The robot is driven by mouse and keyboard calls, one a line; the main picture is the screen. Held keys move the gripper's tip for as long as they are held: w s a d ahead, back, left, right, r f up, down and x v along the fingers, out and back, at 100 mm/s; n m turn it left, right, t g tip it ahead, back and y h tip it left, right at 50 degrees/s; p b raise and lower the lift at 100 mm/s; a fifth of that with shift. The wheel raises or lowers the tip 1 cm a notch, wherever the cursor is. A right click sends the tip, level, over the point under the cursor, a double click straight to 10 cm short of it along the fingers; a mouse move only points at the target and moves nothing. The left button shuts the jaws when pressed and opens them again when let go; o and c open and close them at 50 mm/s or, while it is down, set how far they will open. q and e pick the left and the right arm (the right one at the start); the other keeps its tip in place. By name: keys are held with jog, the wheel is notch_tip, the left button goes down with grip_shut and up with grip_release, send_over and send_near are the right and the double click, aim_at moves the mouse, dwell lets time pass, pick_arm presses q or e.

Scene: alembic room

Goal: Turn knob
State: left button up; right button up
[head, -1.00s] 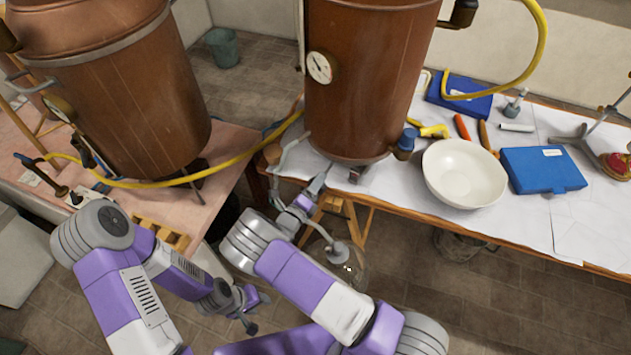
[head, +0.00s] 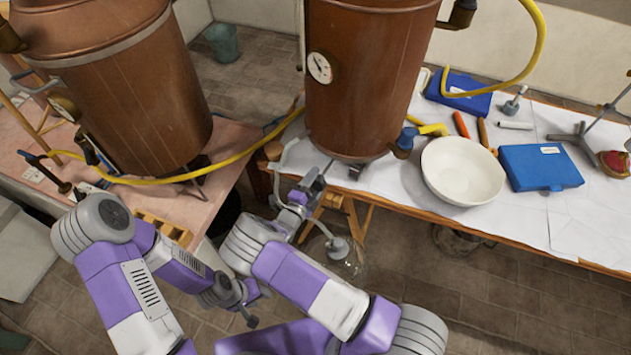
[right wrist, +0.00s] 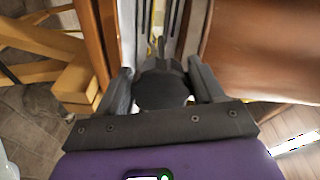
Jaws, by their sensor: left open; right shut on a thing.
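The middle copper vessel (head: 360,95) stands on the paper-covered table, with a round dial on its front. My right gripper (head: 316,176) is low at its left front edge, next to a curved grey pipe. In the right wrist view, a dark rounded thing that looks like the knob (right wrist: 162,88) sits between the two fingers of my right gripper (right wrist: 160,84), which is shut on it. The knob is hard to make out in the head view. My left gripper (head: 249,306) is open and empty, low in front of the tables, away from the vessels.
A second copper vessel (head: 125,95) stands at the left, with a yellow hose (head: 225,166) running between the vessels. A white bowl (head: 462,172), blue boxes (head: 540,167) and tools lie on the right table. A glass flask (head: 342,258) hangs or stands below the table edge.

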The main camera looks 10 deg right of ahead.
dwell(0.5)
jog(key=o, duration=1)
jog(key=shift+c, duration=0.2)
jog(key=v, duration=0.7)
jog(key=shift+s+a+p, duration=0.15)
jog(key=shift+s+p, duration=0.1)
jog(key=shift+p, duration=0.1)
